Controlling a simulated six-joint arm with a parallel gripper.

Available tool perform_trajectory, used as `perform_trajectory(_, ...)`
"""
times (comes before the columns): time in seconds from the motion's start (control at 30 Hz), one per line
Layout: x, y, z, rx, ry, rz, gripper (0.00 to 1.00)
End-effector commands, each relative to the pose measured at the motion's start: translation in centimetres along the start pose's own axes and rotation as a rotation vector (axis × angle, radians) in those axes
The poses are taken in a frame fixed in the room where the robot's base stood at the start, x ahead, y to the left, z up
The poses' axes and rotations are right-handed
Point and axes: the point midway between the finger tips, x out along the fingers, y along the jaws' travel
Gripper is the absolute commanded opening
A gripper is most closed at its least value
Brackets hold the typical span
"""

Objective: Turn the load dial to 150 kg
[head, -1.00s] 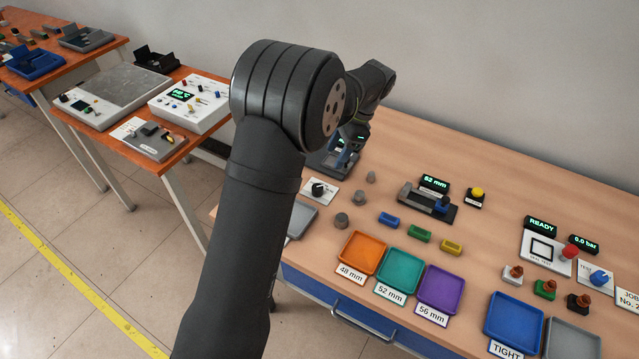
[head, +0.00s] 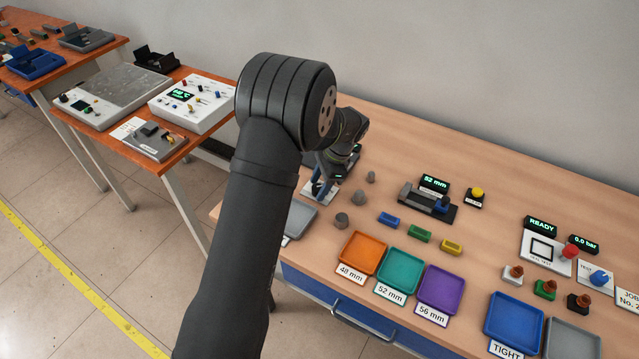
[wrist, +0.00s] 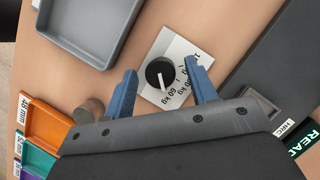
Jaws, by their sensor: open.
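The load dial (wrist: 159,73) is a round black knob with a white pointer line, on a white plate (wrist: 180,47) in the wrist view. The pointer faces the lower side of the plate, near the printed 60 kg mark. Other marks run up the plate's right side, partly hidden by a finger. My gripper (wrist: 161,70) is open, with one blue finger on each side of the dial and a gap to it on both sides. In the head view my gripper (head: 318,188) is over the plate and hides the knob.
A grey tray (wrist: 103,50) lies left of the dial plate in the wrist view. A grey cylinder (wrist: 89,111) stands near the left finger. In the head view, several grey weights, coloured blocks and the orange tray (head: 362,257) are to the right.

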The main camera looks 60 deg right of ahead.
Motion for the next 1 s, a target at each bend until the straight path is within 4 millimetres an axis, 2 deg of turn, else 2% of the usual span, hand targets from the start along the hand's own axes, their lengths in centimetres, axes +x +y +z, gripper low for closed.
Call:
perform_trajectory(0.03,-0.02,-0.01,0.00,0.000,0.000,0.000,0.48)
perform_trajectory(0.23,-0.03,-0.01,0.00,0.000,0.000,0.000,0.09)
perform_trajectory(0.27,-0.04,-0.01,0.00,0.000,0.000,0.000,0.07)
perform_trajectory(0.67,-0.05,-0.10,0.01,-0.073,0.000,0.030,0.07)
perform_trajectory(1.0,-0.01,-0.32,0.08,-0.321,-0.002,0.132,0.07)
